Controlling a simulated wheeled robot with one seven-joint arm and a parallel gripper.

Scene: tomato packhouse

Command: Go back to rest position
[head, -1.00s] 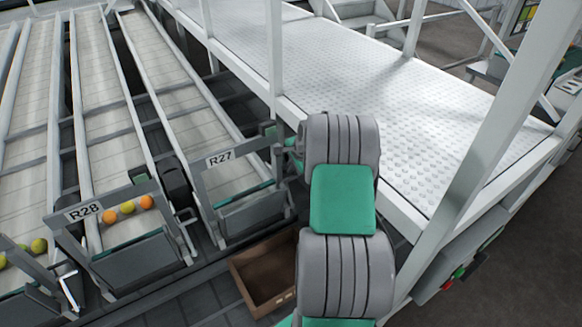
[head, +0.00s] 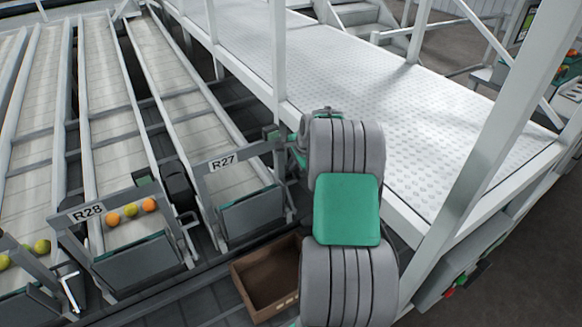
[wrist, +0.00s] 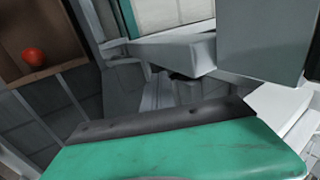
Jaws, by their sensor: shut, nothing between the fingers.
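My arm rises in the lower middle of the head view, in front of the walkway's near edge, and hides most of my gripper there. In the wrist view the green hand of my gripper (wrist: 165,122), with a dark strip along its edge, fills the bottom. It is shut and empty. The fingertips do not show clearly.
Lane R27 (head: 255,215) ends close to my arm; lane R28 (head: 135,262) holds several fruits. A white-railed walkway (head: 400,130) lies right.

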